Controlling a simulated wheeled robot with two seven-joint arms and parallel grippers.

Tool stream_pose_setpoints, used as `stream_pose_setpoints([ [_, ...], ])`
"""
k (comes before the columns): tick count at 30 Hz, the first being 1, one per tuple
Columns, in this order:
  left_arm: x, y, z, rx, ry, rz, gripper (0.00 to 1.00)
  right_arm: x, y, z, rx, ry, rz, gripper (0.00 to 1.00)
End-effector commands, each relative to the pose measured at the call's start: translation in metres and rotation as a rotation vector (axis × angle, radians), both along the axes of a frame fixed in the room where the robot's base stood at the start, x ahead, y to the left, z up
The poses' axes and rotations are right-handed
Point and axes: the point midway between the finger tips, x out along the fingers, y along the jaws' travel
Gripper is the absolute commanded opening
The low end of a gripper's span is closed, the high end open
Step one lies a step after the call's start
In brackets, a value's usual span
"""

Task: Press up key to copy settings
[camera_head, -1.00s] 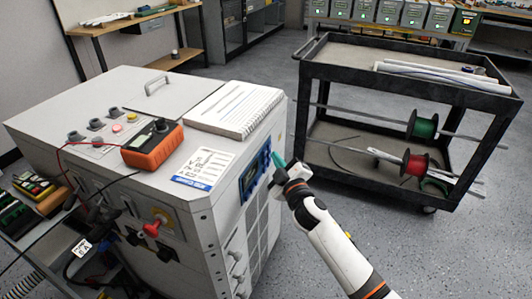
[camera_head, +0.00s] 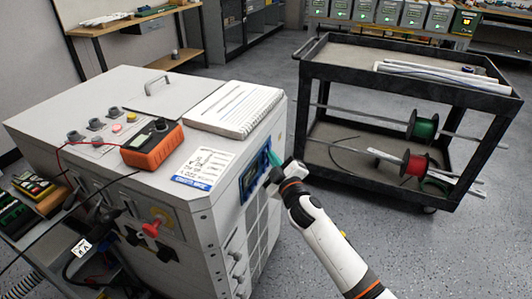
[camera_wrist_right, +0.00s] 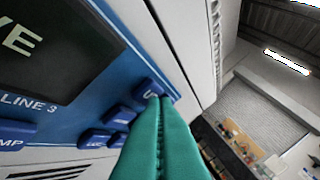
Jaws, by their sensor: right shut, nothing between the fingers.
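The blue control panel (camera_head: 254,174) is on the side of the grey cabinet (camera_head: 215,235). The right wrist view shows its dark screen (camera_wrist_right: 45,50) and several blue keys beside it. My right gripper (camera_head: 271,155) is in front of the panel, with its green fingers shut and empty. In the right wrist view the fingertips (camera_wrist_right: 160,99) are at the corner key (camera_wrist_right: 149,89), overlapping its lower edge. The key's marking is partly covered, and I cannot tell whether the tips touch or press it. My left gripper is not in view.
On the cabinet top are an orange meter (camera_head: 152,145) and a notepad (camera_head: 234,108). A printed sheet (camera_head: 206,168) lies near the panel edge. A black cart (camera_head: 400,110) with wire spools stands at the right, with free floor between it and the cabinet.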

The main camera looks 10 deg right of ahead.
Motion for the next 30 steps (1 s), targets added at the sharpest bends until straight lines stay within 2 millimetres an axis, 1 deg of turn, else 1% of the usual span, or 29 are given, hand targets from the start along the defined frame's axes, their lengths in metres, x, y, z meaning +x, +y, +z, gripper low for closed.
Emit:
stream_pose_setpoints([
  [7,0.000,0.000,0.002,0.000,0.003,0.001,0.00,0.002,0.003,0.000,0.001,0.000,0.000,0.00],
  [14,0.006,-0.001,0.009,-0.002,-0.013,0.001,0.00,0.003,0.005,0.000,0.001,0.000,0.000,0.00],
  [24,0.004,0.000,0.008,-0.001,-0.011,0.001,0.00,0.001,0.002,0.001,0.000,0.000,0.000,0.00],
  [26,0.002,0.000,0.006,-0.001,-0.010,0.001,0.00,0.000,0.000,0.001,0.000,-0.001,0.001,0.00],
  [30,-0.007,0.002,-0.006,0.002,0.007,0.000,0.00,-0.003,-0.005,0.001,0.000,0.001,0.001,0.00],
])
